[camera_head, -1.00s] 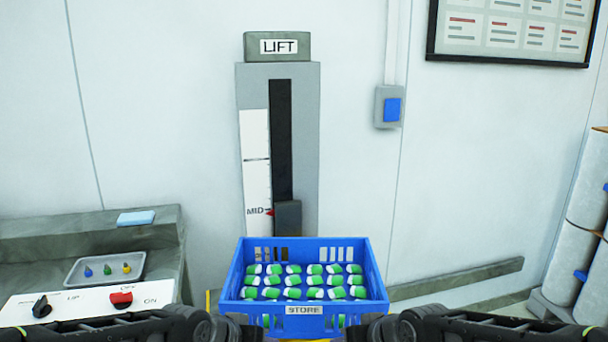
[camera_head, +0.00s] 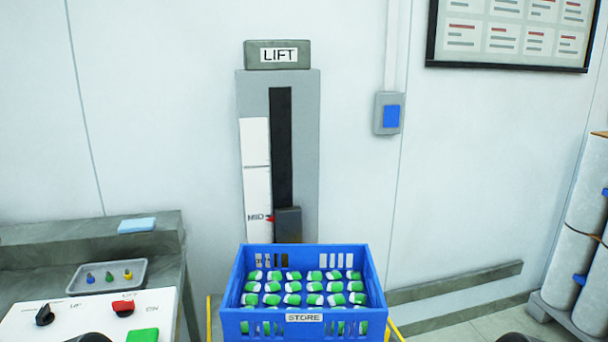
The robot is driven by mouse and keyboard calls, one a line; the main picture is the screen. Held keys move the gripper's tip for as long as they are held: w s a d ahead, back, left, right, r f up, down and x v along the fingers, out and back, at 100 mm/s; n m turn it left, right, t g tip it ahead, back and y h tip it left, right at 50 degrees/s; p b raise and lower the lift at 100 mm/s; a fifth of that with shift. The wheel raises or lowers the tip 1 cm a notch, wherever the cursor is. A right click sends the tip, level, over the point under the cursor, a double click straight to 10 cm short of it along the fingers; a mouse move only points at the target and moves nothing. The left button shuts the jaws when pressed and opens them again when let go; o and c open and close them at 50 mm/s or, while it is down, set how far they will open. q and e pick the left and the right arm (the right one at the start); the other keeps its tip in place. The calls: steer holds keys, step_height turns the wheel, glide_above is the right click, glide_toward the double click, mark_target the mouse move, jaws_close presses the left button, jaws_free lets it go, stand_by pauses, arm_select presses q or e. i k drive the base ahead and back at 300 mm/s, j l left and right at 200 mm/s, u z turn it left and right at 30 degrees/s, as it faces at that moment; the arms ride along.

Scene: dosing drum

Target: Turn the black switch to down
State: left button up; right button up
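The black switch (camera_head: 45,315) is a small rotary knob on a white panel (camera_head: 25,335) at the lower left. The letters UP are printed to its right; which way the knob points is too small to tell. A red switch (camera_head: 123,309) stands on the same panel, beside OFF and ON lettering. The LIFT column (camera_head: 303,150) on the wall has a dark slider (camera_head: 288,222) with a red pointer at MID. Only dark rounded parts of my arms show at the bottom edge. Neither gripper can be seen, and nothing visible touches the black switch.
A blue STORE crate (camera_head: 304,328) full of green-and-white items stands at front centre. A green square (camera_head: 143,335) lies on the panel's front right. Behind the panel are a grey tray (camera_head: 75,280) with small coloured pieces and a light-blue block (camera_head: 136,225).

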mark_target(44, 317)
steer(key=u, duration=1.4)
